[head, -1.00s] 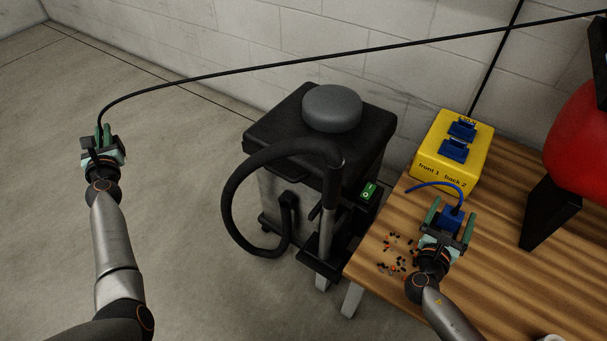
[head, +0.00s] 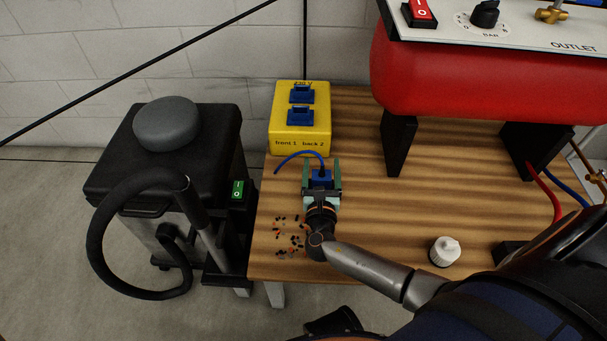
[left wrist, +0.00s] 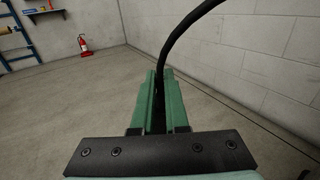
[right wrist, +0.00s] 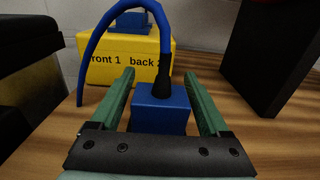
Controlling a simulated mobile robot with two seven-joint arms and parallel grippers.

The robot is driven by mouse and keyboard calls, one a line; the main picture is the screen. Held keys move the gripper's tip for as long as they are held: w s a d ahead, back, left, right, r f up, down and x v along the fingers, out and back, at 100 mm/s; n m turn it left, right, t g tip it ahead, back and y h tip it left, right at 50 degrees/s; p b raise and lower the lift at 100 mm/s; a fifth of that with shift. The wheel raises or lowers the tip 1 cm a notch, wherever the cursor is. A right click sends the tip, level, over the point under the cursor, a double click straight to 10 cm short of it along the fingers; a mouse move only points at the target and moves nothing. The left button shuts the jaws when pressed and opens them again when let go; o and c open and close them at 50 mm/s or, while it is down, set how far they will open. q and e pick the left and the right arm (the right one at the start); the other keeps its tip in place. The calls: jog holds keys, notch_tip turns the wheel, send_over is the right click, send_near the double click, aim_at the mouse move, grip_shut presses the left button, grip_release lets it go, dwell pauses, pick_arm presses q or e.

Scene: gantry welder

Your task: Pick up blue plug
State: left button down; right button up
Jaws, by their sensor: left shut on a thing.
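The blue plug (head: 321,177) stands on the wooden table, with a thin blue cable curving up from its top and off to the left. In the head view my right gripper (head: 322,165) has its green fingers on either side of it. In the right wrist view the plug (right wrist: 161,108) sits between the open fingers of my right gripper (right wrist: 160,85), apparently not clamped. My left gripper (left wrist: 161,75) shows only in the left wrist view, its fingers close together on a black cable (left wrist: 172,38) that rises and bends right.
A yellow socket box (head: 299,132) with two blue sockets stands just behind the plug. A red tank (head: 450,75) on black legs is at right. A black vacuum machine (head: 165,150) stands left of the table.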

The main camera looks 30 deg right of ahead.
grip_shut()
dwell(0.4)
